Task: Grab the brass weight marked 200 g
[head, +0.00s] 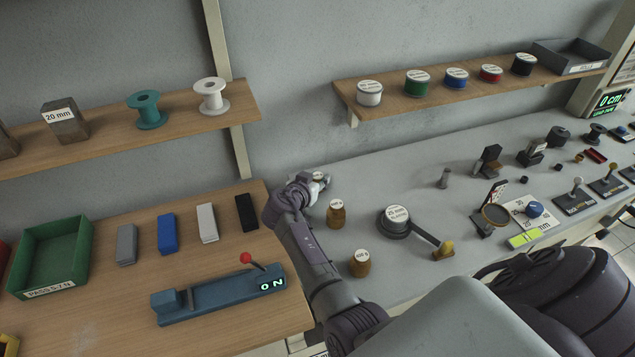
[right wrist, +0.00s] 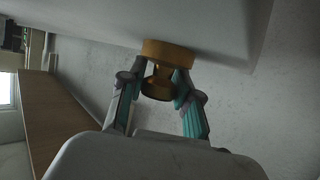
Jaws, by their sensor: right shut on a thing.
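My right gripper (head: 304,186) is at the back left of the grey bench. In the right wrist view its two fingers (right wrist: 164,88) are closed on the narrower part of a brass weight (right wrist: 157,84). The wide end of this weight is against or very close to the grey bench surface. In the head view only its pale top (head: 320,176) shows past the gripper, and I cannot read its mark. Two more brass weights with white labels stand upright nearer, one behind (head: 336,215) and one in front (head: 361,265). My left gripper is not in view.
A dark round piece labelled 25 mm (head: 397,221) stands right of the weights, with a bar toward a brass knob (head: 443,250). A wooden table (head: 220,260) with a blue lever device (head: 222,293) is on the left. A shelf with spools (head: 455,80) hangs above the bench.

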